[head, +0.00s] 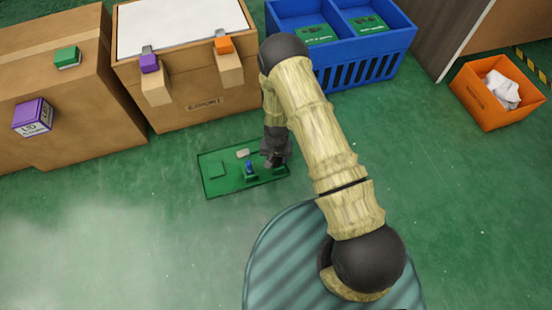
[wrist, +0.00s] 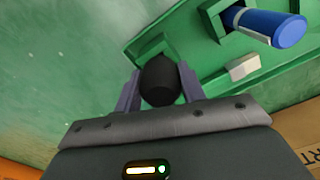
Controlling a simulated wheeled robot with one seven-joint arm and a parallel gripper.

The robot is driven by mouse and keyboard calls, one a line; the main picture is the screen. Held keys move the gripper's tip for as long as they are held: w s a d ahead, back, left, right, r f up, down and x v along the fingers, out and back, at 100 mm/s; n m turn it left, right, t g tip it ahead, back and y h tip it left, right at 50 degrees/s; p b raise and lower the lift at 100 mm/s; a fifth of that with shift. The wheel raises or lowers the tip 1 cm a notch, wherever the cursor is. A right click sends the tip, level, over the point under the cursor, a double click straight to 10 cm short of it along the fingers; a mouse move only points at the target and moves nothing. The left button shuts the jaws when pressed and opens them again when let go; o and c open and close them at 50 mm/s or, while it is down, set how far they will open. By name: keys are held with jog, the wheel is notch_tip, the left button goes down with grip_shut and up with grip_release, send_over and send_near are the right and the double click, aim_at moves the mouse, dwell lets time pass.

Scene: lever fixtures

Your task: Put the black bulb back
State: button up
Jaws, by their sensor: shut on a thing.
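The black bulb (wrist: 160,82) sits between the two grey fingers of my gripper (wrist: 160,76) in the wrist view, and the gripper is shut on it. Its far end is close to a green holder (wrist: 150,47) on the green board. I cannot tell whether it is inside the holder or just in front of it. In the head view, my gripper (head: 275,157) is over the right end of the green board (head: 215,187), and the bulb is not distinguishable there. A blue bulb (wrist: 270,27) stands in the neighbouring holder and also shows in the head view (head: 249,167).
A small white block (wrist: 243,68) is on the board. Cardboard boxes (head: 190,107) with coloured levers stand behind, left of a blue crate (head: 352,70). An orange bin (head: 482,107) is at the right. Green floor left of the board is clear.

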jog(key=shift+f, duration=0.1)
jog(key=o, duration=0.7)
notch_tip(320, 180, up, 12)
jog(key=p, duration=0.7)
jog(key=shift+p, duration=0.3)
